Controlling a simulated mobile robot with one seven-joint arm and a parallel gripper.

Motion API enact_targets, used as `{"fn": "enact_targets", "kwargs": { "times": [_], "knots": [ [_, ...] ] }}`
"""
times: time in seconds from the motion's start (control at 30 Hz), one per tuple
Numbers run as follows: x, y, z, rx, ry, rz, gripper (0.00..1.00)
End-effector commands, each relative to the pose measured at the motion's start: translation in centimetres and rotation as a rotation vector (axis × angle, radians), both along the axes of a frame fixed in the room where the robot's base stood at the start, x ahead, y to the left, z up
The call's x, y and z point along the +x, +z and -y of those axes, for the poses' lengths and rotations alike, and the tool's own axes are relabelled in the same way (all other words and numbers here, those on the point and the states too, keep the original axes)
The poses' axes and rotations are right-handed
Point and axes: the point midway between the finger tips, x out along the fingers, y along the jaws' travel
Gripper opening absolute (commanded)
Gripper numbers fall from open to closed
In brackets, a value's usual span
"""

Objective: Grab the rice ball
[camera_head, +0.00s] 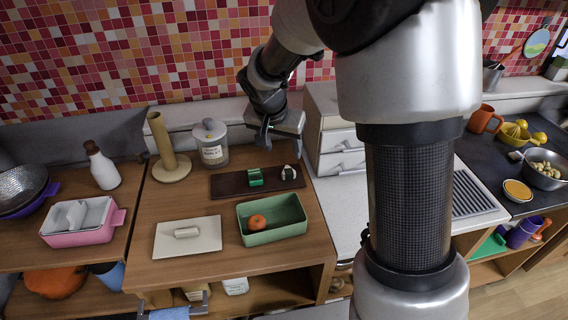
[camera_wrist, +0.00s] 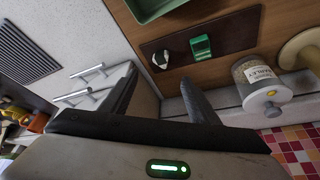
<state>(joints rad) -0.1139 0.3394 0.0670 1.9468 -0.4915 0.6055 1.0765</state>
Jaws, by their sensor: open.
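The rice ball (camera_head: 289,173) is small, white and black, and sits at the right end of a dark brown board (camera_head: 223,185) on the wooden counter. In the wrist view the rice ball (camera_wrist: 162,60) lies beyond the fingertips, roughly in line with the gap between them. My gripper (camera_head: 281,137) is above the back of the board, apart from the rice ball. In the wrist view my gripper (camera_wrist: 162,90) has its two fingers spread with nothing between them.
A green block-shaped item (camera_head: 255,177) sits on the board left of the rice ball. A green box (camera_head: 286,229) holding an orange item stands in front. A labelled jar (camera_head: 211,146) and a drawer unit (camera_head: 338,140) stand near the gripper. A pale lid (camera_head: 168,242) lies front left.

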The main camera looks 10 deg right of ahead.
Motion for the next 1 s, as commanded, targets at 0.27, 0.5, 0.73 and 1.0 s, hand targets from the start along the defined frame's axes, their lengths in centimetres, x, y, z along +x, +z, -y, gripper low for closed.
{"fn": "enact_targets", "kwargs": {
  "times": [0.27,0.5,0.73,1.0],
  "knots": [
    [2.0,-5.9,1.3,-0.001,0.000,-0.005,0.55],
    [3.0,-8.6,1.9,-0.002,0.001,-0.002,0.55],
    [3.9,-10.4,2.3,-0.001,0.001,-0.005,0.55],
    [5.3,-13.3,2.9,0.000,0.001,-0.003,0.55]
  ]
}}
